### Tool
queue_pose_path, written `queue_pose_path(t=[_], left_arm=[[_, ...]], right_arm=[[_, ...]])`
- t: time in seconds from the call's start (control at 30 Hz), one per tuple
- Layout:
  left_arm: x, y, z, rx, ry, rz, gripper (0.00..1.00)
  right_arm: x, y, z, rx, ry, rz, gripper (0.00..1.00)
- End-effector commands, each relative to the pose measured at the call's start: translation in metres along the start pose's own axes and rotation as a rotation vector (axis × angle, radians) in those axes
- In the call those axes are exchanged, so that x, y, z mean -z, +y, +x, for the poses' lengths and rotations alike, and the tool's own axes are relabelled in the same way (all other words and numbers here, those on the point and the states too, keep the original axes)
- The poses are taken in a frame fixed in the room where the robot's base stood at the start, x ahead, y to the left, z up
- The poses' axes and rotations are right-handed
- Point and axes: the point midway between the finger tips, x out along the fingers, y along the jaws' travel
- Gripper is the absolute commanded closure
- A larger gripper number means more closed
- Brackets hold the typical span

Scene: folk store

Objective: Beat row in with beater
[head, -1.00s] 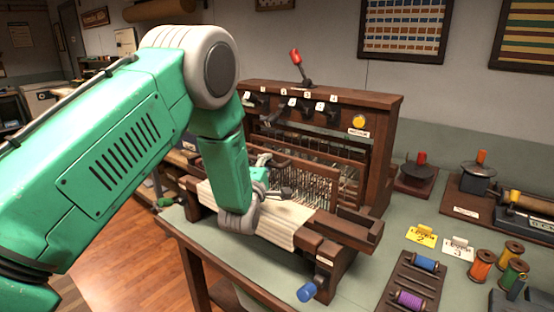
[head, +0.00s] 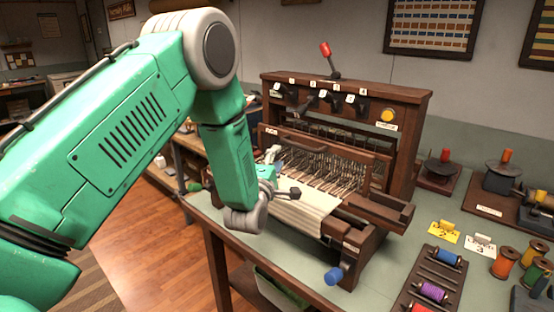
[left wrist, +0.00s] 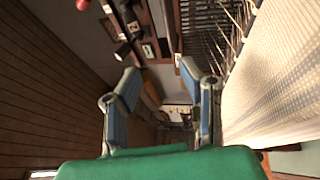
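The wooden table loom (head: 405,140) stands on the bench. Its beater (head: 340,152) is a wooden bar with a dark handle (head: 298,141), in front of the heddles and behind the cream woven cloth (head: 308,208). My left gripper (head: 284,178) is over the left part of the cloth, in front of the beater, and part of the loom is hidden behind my arm. In the left wrist view, its two fingers (left wrist: 160,90) are spread with nothing between them. The cloth (left wrist: 285,80) runs along the right there. Contact with the beater cannot be told. My right gripper is not in view.
A red-knobbed lever (head: 328,58) and several dark numbered levers top the loom. A spool rack (head: 434,280), yellow card (head: 444,232) and loose spools lie to the right. Floor is open at the left.

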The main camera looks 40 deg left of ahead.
Motion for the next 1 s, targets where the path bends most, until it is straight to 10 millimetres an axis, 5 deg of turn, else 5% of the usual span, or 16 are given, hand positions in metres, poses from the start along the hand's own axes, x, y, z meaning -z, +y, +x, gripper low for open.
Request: queue_pose_path(t=[0.33, 0.8, 1.0], left_arm=[[-0.001, 0.001, -0.012, 0.0, -0.003, -0.002, 0.66], [0.0, -0.005, -0.102, 0.008, 0.001, 0.001, 0.66], [-0.001, -0.004, -0.118, 0.005, 0.0, 0.001, 0.66]], right_arm=[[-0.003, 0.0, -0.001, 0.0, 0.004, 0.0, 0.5], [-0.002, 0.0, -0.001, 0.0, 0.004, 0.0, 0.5], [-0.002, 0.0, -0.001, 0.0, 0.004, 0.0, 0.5]])
